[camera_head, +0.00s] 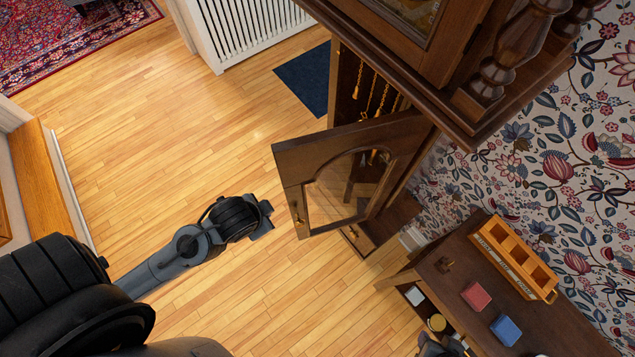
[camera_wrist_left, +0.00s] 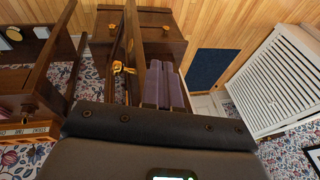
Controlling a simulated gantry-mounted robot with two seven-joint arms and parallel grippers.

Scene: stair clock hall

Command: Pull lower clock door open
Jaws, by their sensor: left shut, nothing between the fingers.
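The tall dark wood clock's lower door (camera_head: 322,190), with an arched glass pane, stands ajar, swung out from the case (camera_head: 345,85). Gold chains (camera_head: 372,95) show inside. A small brass knob (camera_head: 299,219) sits near the door's free edge. My left gripper (camera_head: 268,218) is shut and empty, just left of that edge; contact is unclear. In the left wrist view the door (camera_wrist_left: 131,50) appears nearly edge-on, with brass hardware (camera_wrist_left: 118,67) on its left. My closed fingers (camera_wrist_left: 165,85) lie to its right. My right gripper is not seen.
A side table (camera_head: 465,265) with an orange compartment box (camera_head: 513,258), a red block (camera_head: 476,296) and a blue block (camera_head: 506,330) stands at right. A white radiator (camera_head: 245,30) and dark blue mat (camera_head: 306,78) are at the back. The wooden floor (camera_head: 200,130) left of the door is clear.

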